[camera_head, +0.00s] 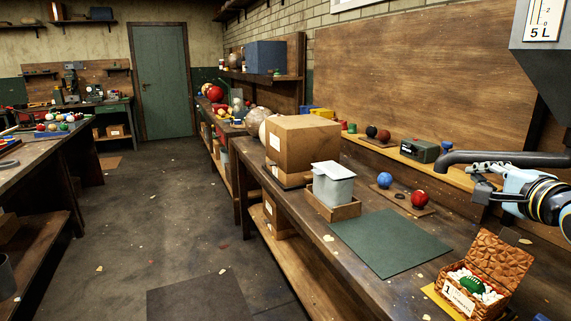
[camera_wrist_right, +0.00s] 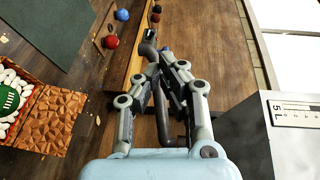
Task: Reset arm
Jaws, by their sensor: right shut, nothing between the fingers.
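My right gripper (camera_head: 478,182) is at the right of the head view, above the workbench and in front of a dark pipe (camera_head: 500,158). In the wrist view my right gripper (camera_wrist_right: 157,72) has its fingertips together with nothing between them. A woven brown box (camera_head: 502,262) with its lid up stands below it on the bench. A green ball (camera_head: 473,284) lies in the box among white pieces. The box also shows at the left of the wrist view (camera_wrist_right: 50,118). My left gripper is not in view.
A green mat (camera_head: 390,243) lies bare on the bench. A red ball (camera_head: 420,198) and a blue ball (camera_head: 385,180) rest behind it. A grey container (camera_head: 333,185) and a cardboard box (camera_head: 302,145) stand further along. A grey hopper marked 5 L (camera_head: 545,55) hangs at upper right.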

